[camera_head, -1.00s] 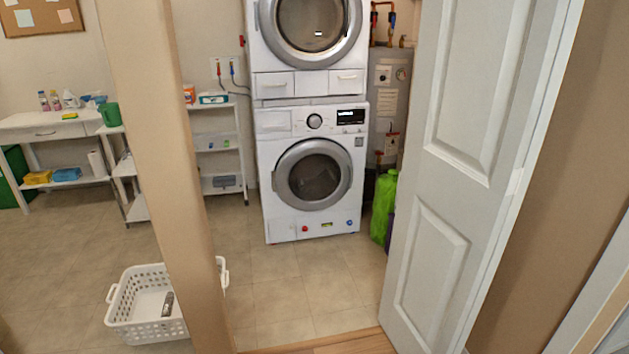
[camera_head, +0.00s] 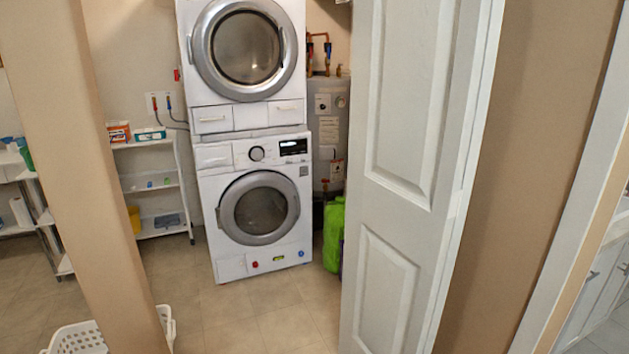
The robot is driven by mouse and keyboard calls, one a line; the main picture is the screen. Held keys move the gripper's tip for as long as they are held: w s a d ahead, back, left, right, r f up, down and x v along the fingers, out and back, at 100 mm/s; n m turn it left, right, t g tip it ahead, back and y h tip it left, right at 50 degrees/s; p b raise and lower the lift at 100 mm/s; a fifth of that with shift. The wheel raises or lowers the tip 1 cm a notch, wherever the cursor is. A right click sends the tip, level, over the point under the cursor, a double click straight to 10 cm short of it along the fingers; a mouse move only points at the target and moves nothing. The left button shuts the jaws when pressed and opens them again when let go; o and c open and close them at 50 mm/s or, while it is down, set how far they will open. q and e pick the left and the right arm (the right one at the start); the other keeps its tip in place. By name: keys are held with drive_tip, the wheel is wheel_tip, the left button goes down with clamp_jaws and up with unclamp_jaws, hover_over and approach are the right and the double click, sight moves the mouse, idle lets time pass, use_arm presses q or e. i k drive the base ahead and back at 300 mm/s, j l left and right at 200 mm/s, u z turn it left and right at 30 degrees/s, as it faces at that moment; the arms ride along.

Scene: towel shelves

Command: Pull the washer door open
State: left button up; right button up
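The washer (camera_head: 222,187) is the lower white machine of a stacked pair, beyond the doorway in the head view. Its round door (camera_head: 260,208) has a grey ring and dark glass and looks shut. A control panel with a dial and a dark display sits above the door. The upper machine (camera_head: 245,50) has a similar round door, also shut. Neither of my grippers is in view.
A white folding door (camera_head: 408,180) stands at the right of the opening, and a beige post (camera_head: 95,150) at its left. A white basket (camera_head: 80,340) is at lower left. A shelf (camera_head: 150,183) and green bag (camera_head: 333,235) flank the washer. Tiled floor before it is clear.

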sight(225, 215)
drive_tip(key=i+j+z, duration=0.45)
drive_tip(key=i, duration=0.2)
drive_tip(key=i+j+z, duration=0.4)
drive_tip(key=i+j, duration=0.5)
drive_tip(key=i+j+z, duration=0.15)
drive_tip(key=i+j, duration=0.8)
drive_tip(key=j, duration=0.15)
drive_tip(key=z, duration=0.05)
